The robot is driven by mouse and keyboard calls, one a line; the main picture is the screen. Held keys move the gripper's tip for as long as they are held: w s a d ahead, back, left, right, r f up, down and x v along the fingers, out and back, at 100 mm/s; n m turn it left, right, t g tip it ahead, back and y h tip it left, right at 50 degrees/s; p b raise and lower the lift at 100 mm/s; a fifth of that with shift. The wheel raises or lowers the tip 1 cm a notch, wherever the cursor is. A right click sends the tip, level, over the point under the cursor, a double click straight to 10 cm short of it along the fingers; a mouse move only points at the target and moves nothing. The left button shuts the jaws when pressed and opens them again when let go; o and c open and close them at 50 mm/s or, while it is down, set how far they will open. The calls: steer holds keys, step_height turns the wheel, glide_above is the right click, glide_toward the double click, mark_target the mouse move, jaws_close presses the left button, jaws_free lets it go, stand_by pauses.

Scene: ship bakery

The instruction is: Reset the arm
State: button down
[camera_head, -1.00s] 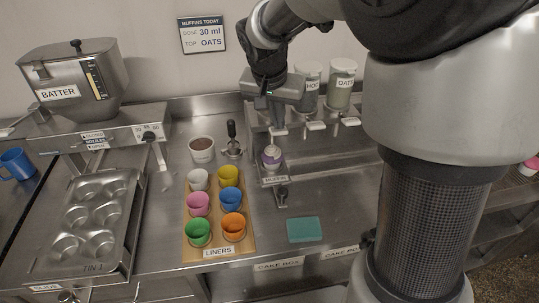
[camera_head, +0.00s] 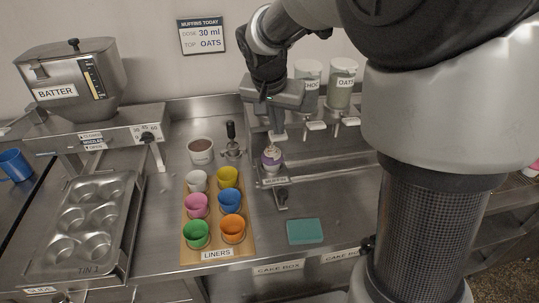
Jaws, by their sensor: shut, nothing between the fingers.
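My gripper (camera_head: 279,136) points down in front of the topping dispensers, at the upper middle of the view. Its fingers are together and hold nothing. My arm comes in from the upper right and covers part of the dispenser stand.
Topping jars, one labelled OATS (camera_head: 342,88), stand right of my gripper. A board of coloured liners (camera_head: 217,254), a brown-filled cup (camera_head: 201,151), a teal sponge (camera_head: 305,231) and a muffin tin (camera_head: 84,222) are on the counter. The batter hopper (camera_head: 70,75) stands at the left.

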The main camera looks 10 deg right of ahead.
steer(key=shift+r+p, duration=0.7)
steer(key=shift+r, duration=0.75)
steer(key=shift+f, duration=0.15)
steer(key=shift+f+b, duration=1.6)
steer(key=shift+f, duration=0.05)
steer(key=shift+r, duration=0.1)
steer(key=shift+r+p, duration=1.05)
steer(key=shift+r, duration=0.6)
